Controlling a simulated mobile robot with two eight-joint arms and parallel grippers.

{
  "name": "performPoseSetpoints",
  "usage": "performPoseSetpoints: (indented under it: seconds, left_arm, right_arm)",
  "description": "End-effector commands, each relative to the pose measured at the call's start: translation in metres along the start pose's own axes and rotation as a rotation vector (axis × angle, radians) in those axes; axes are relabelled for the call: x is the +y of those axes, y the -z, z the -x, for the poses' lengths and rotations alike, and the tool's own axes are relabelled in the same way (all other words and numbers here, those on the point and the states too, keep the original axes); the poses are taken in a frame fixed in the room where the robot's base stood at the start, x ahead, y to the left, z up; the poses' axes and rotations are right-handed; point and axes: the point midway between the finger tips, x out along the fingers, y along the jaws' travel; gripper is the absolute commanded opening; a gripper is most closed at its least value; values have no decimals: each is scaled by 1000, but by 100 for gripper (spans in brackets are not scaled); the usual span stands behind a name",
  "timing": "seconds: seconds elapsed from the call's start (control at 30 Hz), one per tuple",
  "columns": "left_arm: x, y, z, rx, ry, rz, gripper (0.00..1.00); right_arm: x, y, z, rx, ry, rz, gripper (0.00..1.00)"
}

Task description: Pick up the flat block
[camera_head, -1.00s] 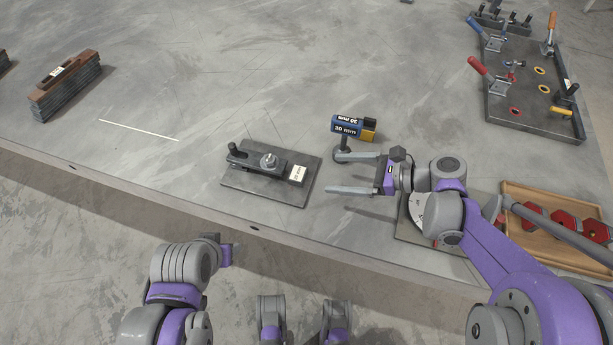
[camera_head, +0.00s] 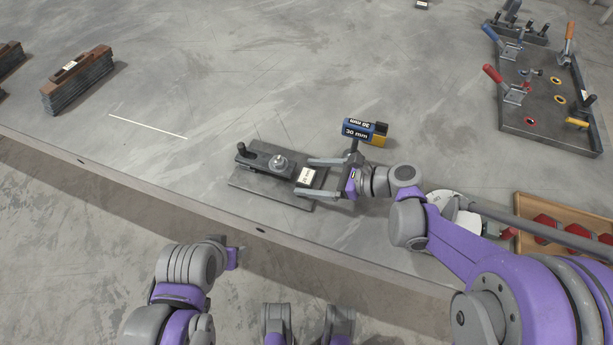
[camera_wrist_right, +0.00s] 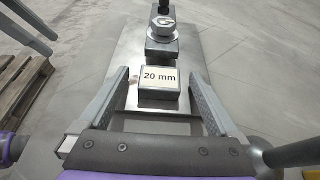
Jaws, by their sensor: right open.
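The flat block (camera_head: 309,176) is dark with a white label and sits at the right end of the clamp assembly on a dark base plate (camera_head: 247,180). In the right wrist view the block (camera_wrist_right: 158,92) reads "20 mm" and lies just in front of the clamp bar. My right gripper (camera_head: 307,178) is open, with one finger on each side of the block. Its fingers (camera_wrist_right: 159,80) also flank the block in the wrist view, with a gap on both sides; contact is not visible. My left arm's purple end piece (camera_head: 232,259) is off the table's front edge; its fingers cannot be made out.
A blue and yellow "30 mm" item (camera_head: 365,132) stands close behind my right gripper. Clamp bar and bolt (camera_head: 279,163) stand left of the block. A toggle-clamp fixture (camera_head: 545,125) and wooden tray (camera_head: 530,245) are at right; stacked bars (camera_head: 78,85) at far left.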

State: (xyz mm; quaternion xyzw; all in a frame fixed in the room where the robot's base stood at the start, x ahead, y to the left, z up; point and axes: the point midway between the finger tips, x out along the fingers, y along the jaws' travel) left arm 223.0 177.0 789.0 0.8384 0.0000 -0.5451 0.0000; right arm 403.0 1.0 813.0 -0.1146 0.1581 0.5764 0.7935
Motion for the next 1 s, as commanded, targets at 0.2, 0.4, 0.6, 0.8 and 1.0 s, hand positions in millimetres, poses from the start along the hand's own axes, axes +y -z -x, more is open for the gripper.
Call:
performPoseSetpoints:
  seconds: [0.2,0.4,0.6,0.8,1.0]
  left_arm:
    - [0,0,0,0,0,0,50]
    - [0,0,0,0,0,0,50]
    - [0,0,0,0,0,0,50]
    - [0,0,0,0,0,0,50]
    - [0,1,3,1,0,0,50]
  right_arm:
    - [0,0,0,0,0,0,70]
    - [0,0,0,0,0,0,34]
    - [0,0,0,0,0,0,0]
    - [0,-1,1,-1,0,0,0]
    - [0,-8,4,-1,0,0,0]
